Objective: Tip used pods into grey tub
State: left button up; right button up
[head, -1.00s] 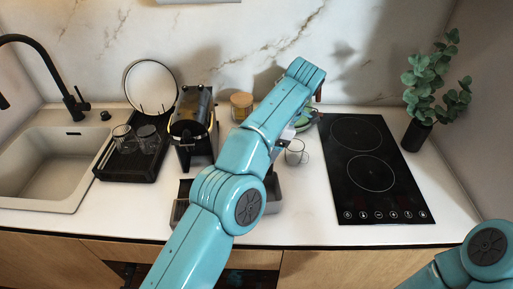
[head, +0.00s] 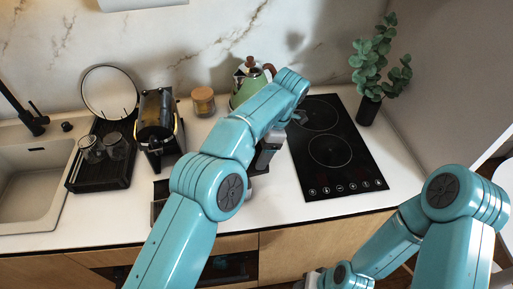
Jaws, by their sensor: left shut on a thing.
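The grey tub (head: 157,194) stands at the counter's front edge. Its left end shows, and my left forearm hides its middle. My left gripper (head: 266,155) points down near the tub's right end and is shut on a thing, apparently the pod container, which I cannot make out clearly. I see no used pods. The black coffee machine (head: 156,122) stands behind the tub, left of my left arm. My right gripper (head: 311,281) is low at the bottom edge, in front of the counter, and its jaws are not clear.
The black hob (head: 335,165) lies to the right. A green kettle (head: 243,88) and a lidded jar (head: 203,102) stand at the back. The black rack (head: 85,180) with glasses and the sink (head: 35,185) are on the left.

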pick_arm(q)
jog(key=h, duration=0.1)
jog(key=r+h, duration=0.1)
jog(key=shift+a+t+h, duration=0.2)
jog(key=shift+t+h, duration=0.1)
jog(key=shift+t, duration=0.1)
jog(key=h, duration=0.1)
jog(key=t+h, duration=0.1)
jog(key=shift+r+h, duration=0.25)
jog(key=shift+h, duration=0.15)
jog(key=shift+s+h, duration=0.15)
jog(key=shift+h, duration=0.45)
jog(key=h, duration=0.1)
jog(key=a+t+h, duration=0.1)
jog(key=h, duration=0.1)
jog(key=t+h, duration=0.1)
jog(key=shift+s+a+f, duration=0.1)
jog(key=shift+s+a, duration=0.1)
jog(key=shift+a, duration=0.1)
jog(key=s+a+t+h+b, duration=0.2)
jog(key=a+h+b, duration=0.4)
jog(key=b, duration=2)
jog(key=shift+t+h, duration=0.8)
jog(key=shift+h, duration=1.7)
jog(key=shift+s+d, duration=0.1)
